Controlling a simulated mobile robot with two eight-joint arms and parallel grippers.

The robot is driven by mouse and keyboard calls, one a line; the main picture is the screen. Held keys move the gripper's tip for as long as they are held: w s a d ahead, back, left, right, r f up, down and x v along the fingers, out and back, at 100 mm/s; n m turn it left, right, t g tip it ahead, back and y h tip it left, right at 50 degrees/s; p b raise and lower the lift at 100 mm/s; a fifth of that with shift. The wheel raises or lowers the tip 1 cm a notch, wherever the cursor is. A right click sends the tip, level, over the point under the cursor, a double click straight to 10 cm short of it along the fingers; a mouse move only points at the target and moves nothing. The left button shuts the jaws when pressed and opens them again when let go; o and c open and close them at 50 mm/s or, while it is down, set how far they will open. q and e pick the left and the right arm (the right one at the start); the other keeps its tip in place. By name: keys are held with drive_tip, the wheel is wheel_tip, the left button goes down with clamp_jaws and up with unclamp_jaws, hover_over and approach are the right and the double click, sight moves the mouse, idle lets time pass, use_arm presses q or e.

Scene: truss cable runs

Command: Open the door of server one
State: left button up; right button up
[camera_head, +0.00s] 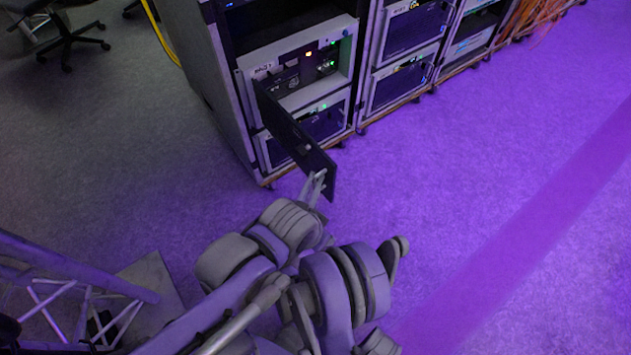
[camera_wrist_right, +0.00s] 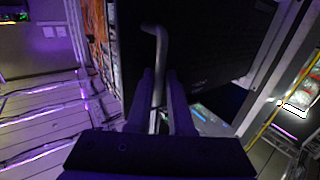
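The server rack stands at the top centre, with server one (camera_head: 300,65) in its upper bay showing green and orange lights. Its dark door (camera_head: 290,130) is swung out from the left side of the bay, so the front is exposed. My right gripper (camera_head: 316,180) is at the door's free edge. In the right wrist view, the gripper (camera_wrist_right: 162,85) has its fingers either side of a bent grey handle (camera_wrist_right: 161,45), with the dark door panel (camera_wrist_right: 210,45) behind. The fingers look closed on the handle. My left gripper is not in view.
A lower unit (camera_head: 310,125) sits under server one. More racks (camera_head: 405,60) with closed fronts continue to the right, with orange cables (camera_head: 530,15) beyond. A metal truss (camera_head: 80,290) is at lower left and a chair (camera_head: 70,35) at upper left. The purple-lit floor at right is clear.

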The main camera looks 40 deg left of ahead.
sight(319, 152)
drive_tip(key=shift+o, duration=0.2)
drive_tip(key=r, duration=0.2)
drive_tip(key=r+p, duration=0.1)
drive_tip(key=r, duration=0.2)
drive_tip(key=r+p, duration=0.1)
drive_tip(key=r, duration=0.1)
drive_tip(key=shift+w+a+r, duration=0.25)
drive_tip(key=shift+a+r, duration=0.05)
drive_tip(key=shift+r, duration=0.1)
drive_tip(key=r, duration=0.1)
drive_tip(key=r+p, duration=0.1)
drive_tip(key=shift+s+d+r, duration=0.25)
drive_tip(key=shift+s+r, duration=0.1)
drive_tip(key=shift+d, duration=0.1)
drive_tip(key=shift+w+f, duration=0.1)
drive_tip(key=shift+f, duration=0.1)
